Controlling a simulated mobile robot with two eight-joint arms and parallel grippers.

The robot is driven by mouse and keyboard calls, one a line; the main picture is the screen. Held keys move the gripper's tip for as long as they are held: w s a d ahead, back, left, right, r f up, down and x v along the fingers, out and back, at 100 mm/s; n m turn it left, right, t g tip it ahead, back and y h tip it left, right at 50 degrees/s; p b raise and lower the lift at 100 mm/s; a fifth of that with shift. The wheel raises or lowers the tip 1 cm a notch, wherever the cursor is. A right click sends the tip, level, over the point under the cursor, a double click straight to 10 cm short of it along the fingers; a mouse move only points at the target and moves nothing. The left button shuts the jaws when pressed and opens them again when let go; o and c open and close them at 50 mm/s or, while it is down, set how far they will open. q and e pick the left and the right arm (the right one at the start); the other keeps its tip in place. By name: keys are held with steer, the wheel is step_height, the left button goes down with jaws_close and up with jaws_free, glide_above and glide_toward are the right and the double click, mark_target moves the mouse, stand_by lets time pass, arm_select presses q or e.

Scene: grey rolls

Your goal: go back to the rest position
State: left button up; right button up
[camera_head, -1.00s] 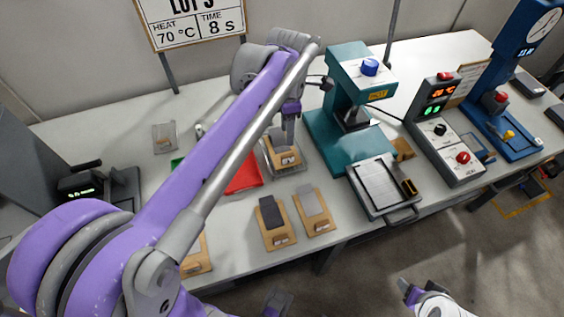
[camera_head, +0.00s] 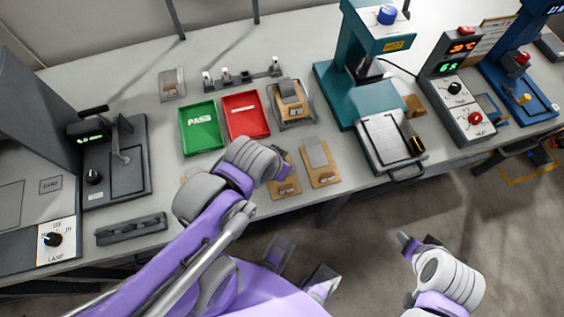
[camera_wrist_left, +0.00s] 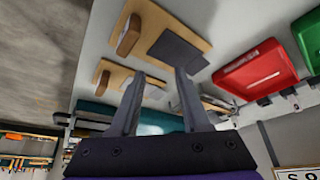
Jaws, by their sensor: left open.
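My left arm comes in from the left in the head view, folded back over the table's front edge, with its wrist above the front wooden boards. Its fingers are hidden there. In the left wrist view my left gripper (camera_wrist_left: 160,76) is open, with nothing between its two fingers. The board with the dark plate (camera_wrist_left: 178,52) lies beyond the fingertips, apart from them. My right arm (camera_head: 447,278) shows at the lower right of the head view, in front of the table. I cannot make out its jaws.
On the table are a green tray (camera_head: 202,128), a red tray (camera_head: 246,115), a board in a grey holder (camera_head: 290,98), a board with a grey plate (camera_head: 320,163), a teal press (camera_head: 365,88) and a control box (camera_head: 463,105).

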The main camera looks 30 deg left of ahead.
arm_select(q)
steer(key=r+p, duration=0.2)
steer(key=r, duration=0.1)
steer(key=w+r+p, duration=0.1)
steer(key=r+p, duration=0.1)
steer(key=shift+w+r+p, duration=0.15)
steer(key=shift+r+p, duration=0.25)
stand_by(0.6)
